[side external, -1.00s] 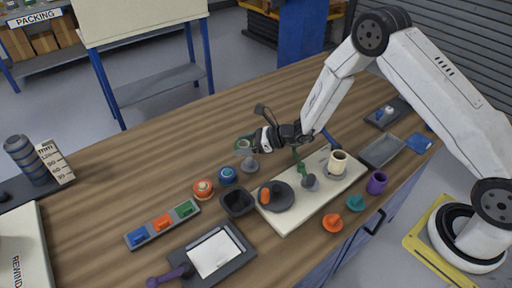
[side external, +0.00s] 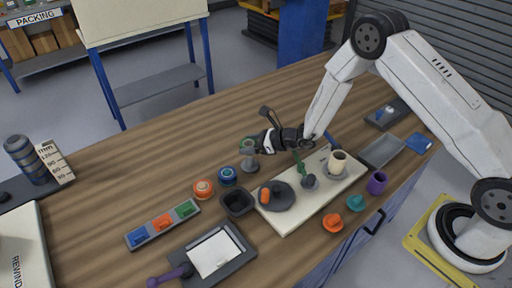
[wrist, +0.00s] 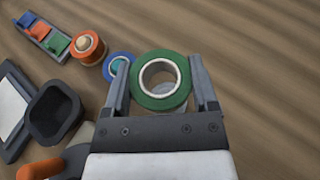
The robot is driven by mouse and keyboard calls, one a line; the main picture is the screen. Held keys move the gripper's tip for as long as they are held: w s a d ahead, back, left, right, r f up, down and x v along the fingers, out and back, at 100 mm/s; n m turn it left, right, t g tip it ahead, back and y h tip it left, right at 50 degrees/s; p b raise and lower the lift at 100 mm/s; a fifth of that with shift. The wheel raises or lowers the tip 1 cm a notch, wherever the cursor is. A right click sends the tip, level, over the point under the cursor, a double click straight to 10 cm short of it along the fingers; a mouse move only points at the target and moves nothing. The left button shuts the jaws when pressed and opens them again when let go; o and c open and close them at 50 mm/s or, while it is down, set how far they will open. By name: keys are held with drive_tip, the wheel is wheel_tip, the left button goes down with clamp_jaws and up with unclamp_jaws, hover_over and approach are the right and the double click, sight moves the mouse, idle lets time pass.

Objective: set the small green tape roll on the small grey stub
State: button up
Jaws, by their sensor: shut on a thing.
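My gripper (side external: 253,146) is shut on the small green tape roll (wrist: 142,95), one finger on each side of it. The roll has a white core and an open hole, and lies flat between the fingers in the wrist view. In the side view the roll (side external: 245,143) is mostly hidden by the gripper. The small grey stub (side external: 250,165) stands on the wooden bench just below the roll. In the wrist view something grey shows through and below the hole, likely the stub. I cannot tell whether roll and stub touch.
An orange roll (side external: 203,188) and a blue roll (side external: 228,176) stand left of the stub. A dark square cup (side external: 238,203) is in front. A cream board (side external: 290,217) with several fixtures lies to the right. The bench behind the stub is clear.

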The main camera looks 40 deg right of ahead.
sight(251, 159)
drive_tip(key=shift+f, duration=3.3)
drive_tip(key=o, duration=1.1)
drive_tip(key=shift+s+d, duration=0.1)
drive_tip(key=shift+v, duration=0.85)
drive_tip(key=v, duration=0.3)
wheel_tip(251, 159, up, 7)
